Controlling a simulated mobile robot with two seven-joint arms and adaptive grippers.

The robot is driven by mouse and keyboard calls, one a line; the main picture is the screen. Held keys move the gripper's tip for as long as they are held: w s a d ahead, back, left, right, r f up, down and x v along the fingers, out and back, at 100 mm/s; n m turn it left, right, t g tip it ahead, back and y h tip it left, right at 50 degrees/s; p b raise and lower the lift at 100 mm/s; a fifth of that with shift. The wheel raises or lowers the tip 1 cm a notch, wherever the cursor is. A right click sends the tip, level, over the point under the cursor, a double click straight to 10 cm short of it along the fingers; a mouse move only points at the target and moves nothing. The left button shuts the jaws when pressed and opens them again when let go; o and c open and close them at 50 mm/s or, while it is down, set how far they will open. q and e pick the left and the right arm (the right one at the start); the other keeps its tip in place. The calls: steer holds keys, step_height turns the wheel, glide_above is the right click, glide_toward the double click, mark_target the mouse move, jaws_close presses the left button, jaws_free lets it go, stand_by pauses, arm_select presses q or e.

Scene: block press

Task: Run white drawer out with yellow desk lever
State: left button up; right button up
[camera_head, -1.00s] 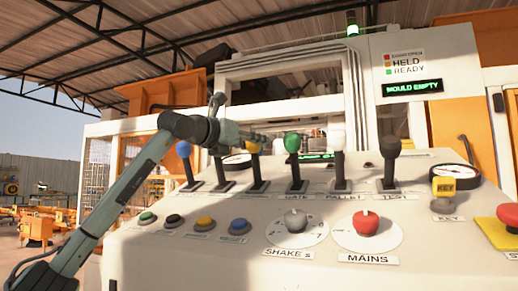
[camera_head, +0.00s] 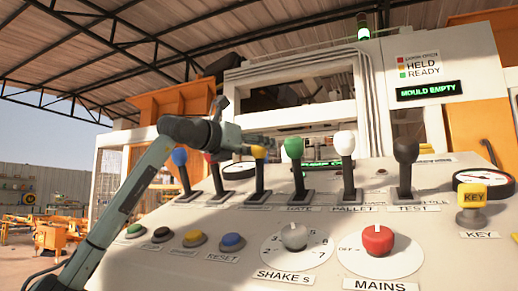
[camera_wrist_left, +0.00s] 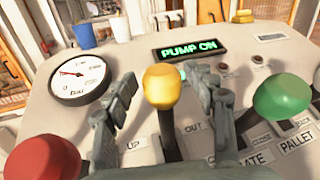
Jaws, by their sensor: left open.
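The yellow-knobbed desk lever (camera_head: 259,153) stands in a row of levers on the sloped console, between the red and green ones. In the left wrist view its yellow knob (camera_wrist_left: 163,87) lies between the two fingers of my left gripper (camera_wrist_left: 168,92). The fingers are apart, with visible gaps on both sides of the knob. In the head view the left gripper (camera_head: 262,143) reaches in from the left at knob height. Labels by the lever's slot read UP and OUT. I cannot make out a white drawer. My right gripper is not in view.
A red knob (camera_wrist_left: 53,157) and a green knob (camera_wrist_left: 281,93) flank the left gripper closely. White (camera_head: 345,143), black (camera_head: 406,152) and blue (camera_head: 180,157) levers stand in the same row. A display (camera_wrist_left: 193,48) reads PUMP ON; another (camera_head: 428,90) reads MOULD EMPTY.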

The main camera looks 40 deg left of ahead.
arm_select(q)
steer(key=s, duration=1.2)
steer(key=shift+w, duration=0.15)
stand_by(4.7)
